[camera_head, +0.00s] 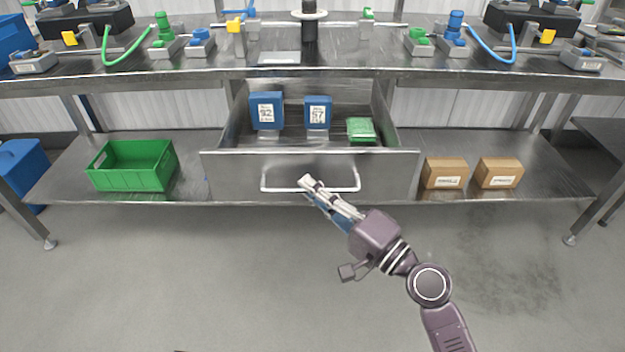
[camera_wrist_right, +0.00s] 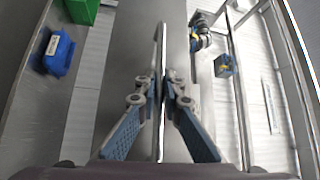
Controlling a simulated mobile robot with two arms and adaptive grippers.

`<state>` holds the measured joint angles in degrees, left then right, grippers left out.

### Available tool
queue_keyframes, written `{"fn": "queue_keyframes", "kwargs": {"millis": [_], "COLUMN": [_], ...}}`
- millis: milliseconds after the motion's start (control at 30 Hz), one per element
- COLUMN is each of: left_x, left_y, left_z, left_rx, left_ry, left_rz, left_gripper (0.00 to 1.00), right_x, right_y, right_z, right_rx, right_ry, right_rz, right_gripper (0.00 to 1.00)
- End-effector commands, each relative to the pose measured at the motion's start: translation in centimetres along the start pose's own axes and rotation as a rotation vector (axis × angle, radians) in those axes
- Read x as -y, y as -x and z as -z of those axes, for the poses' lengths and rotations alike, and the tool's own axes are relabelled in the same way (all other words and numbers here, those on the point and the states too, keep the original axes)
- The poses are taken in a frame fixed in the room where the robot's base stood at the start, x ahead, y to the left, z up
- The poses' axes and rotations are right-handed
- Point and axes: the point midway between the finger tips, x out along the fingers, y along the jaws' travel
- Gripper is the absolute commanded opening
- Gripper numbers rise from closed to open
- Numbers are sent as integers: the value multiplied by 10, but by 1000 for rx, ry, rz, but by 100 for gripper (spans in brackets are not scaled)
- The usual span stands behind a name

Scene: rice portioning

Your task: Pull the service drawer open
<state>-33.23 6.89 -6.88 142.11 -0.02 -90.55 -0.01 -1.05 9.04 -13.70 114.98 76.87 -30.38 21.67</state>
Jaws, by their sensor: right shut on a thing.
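The service drawer (camera_head: 235,170) hangs under the steel workbench and stands pulled out, with its inside showing from above. A white bar handle (camera_head: 337,189) runs across its front; it also shows in the right wrist view (camera_wrist_right: 161,45) as a long bar. My right gripper (camera_head: 306,183) reaches up from the lower right and is shut on the handle near its middle. In the right wrist view the fingertips (camera_wrist_right: 162,88) meet around the bar. Inside the drawer are two blue labelled containers (camera_head: 266,110) and a green packet (camera_head: 361,128). My left gripper is not in view.
A green crate (camera_head: 133,167) stands on the lower shelf left of the drawer. Two cardboard boxes (camera_head: 445,173) stand on the shelf to its right. The benchtop (camera_head: 340,58) holds several fixtures and hoses. The floor (camera_head: 200,270) in front is clear.

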Motion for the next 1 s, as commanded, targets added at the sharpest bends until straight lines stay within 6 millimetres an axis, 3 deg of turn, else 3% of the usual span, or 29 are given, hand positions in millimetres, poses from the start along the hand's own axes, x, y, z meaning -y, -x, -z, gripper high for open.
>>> {"fn": "queue_keyframes", "kwargs": {"millis": [333,367,500,833,1000], "left_x": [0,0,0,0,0], "left_y": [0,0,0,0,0], "left_z": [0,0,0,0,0], "left_rx": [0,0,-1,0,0], "left_ry": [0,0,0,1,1], "left_rz": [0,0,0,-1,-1], "left_gripper": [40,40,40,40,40], "right_x": [-1,-1,-1,-1,-2], "right_y": [1,1,1,3,26], "right_z": [0,0,0,0,0], "right_rx": [-2,-2,-2,-1,-1], "right_ry": [1,1,1,1,0], "right_rz": [-2,-2,-1,-1,-5], "right_gripper": [0,11,26,26,26]}}
